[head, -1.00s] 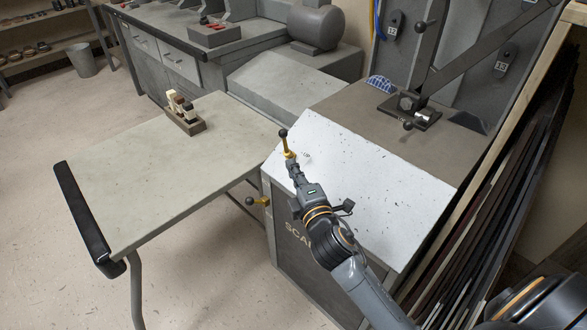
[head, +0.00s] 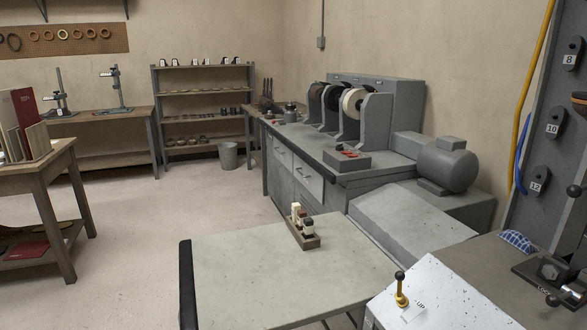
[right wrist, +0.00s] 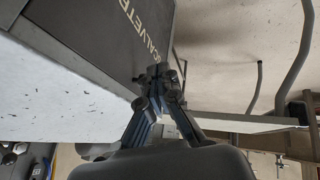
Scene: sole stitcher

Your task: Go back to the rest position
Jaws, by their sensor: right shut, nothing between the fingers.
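My right gripper (right wrist: 158,78) shows in the right wrist view, with its fingers closed together and nothing between them. It is beside the dark lettered front panel (right wrist: 95,45) of the machine, and I cannot tell the exact gap. Neither gripper nor arm shows in the head view. My left gripper is hidden from both views. In the head view, the machine's speckled white top (head: 455,300) is at the bottom right, with a yellow lever with a black knob (head: 401,290) standing upright on it, by an "UP" label.
A grey-topped table (head: 235,275) adjoins the machine, with a small wooden holder (head: 305,240) of blocks on it. A grinder bench (head: 300,180) and a shelf rack (head: 205,105) stand behind. A wooden table (head: 45,185) is at left. Open floor (head: 150,215) lies between.

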